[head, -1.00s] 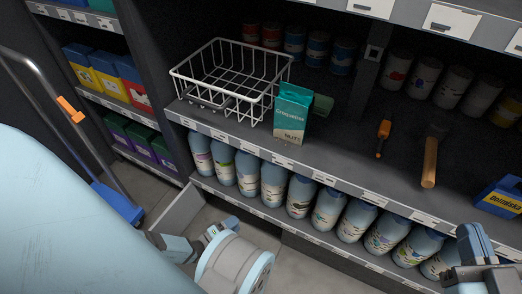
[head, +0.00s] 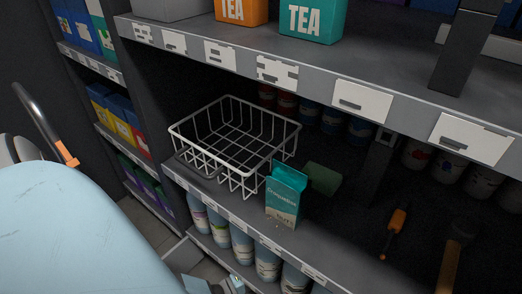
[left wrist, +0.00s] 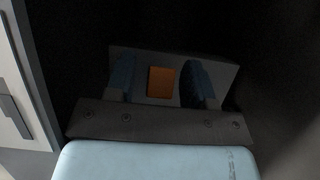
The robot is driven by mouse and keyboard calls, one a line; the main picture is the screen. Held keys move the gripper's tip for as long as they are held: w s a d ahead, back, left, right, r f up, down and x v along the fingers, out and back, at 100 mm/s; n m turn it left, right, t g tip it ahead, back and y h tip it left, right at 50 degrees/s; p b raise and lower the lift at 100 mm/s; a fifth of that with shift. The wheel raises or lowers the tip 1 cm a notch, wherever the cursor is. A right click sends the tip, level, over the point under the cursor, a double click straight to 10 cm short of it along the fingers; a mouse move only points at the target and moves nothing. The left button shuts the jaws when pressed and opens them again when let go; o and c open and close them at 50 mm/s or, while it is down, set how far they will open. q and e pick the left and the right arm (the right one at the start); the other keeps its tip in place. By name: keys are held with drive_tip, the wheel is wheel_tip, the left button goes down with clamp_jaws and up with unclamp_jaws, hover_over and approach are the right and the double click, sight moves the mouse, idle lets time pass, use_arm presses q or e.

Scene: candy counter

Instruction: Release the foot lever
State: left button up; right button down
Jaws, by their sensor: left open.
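I cannot make out a foot lever in either view. In the left wrist view my left gripper (left wrist: 160,80) has its two blue fingers apart. A small orange square shows between them against a grey plate; I cannot tell whether it is part of the gripper. My right gripper is out of view.
A white wire basket (head: 235,140) and a teal carton (head: 285,195) stand on the middle shelf. Light bottles (head: 241,243) line the shelf below. Tea boxes (head: 313,20) stand above. A white label panel fills the left edge of the left wrist view.

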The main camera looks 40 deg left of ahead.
use_arm(q)
drive_tip(key=shift+s, duration=0.1)
drive_tip(key=shift+c, duration=0.2)
clamp_jaws()
drive_tip(key=shift+w+d+n+t+y, duration=0.15)
drive_tip(key=shift+d+n+y, duration=0.1)
drive_tip(key=shift+n+y, duration=0.3)
drive_tip(key=shift+w+d+n+t+y, duration=0.1)
drive_tip(key=shift+d+n+t+y, duration=0.2)
drive_tip(key=shift+y, duration=0.35)
drive_tip(key=shift+w+n+y, duration=0.2)
drive_tip(key=shift+n+y, duration=0.45)
drive_tip(key=shift+y, duration=0.45)
drive_tip(key=shift+o, duration=0.2)
unclamp_jaws()
drive_tip(key=shift+s, duration=0.1)
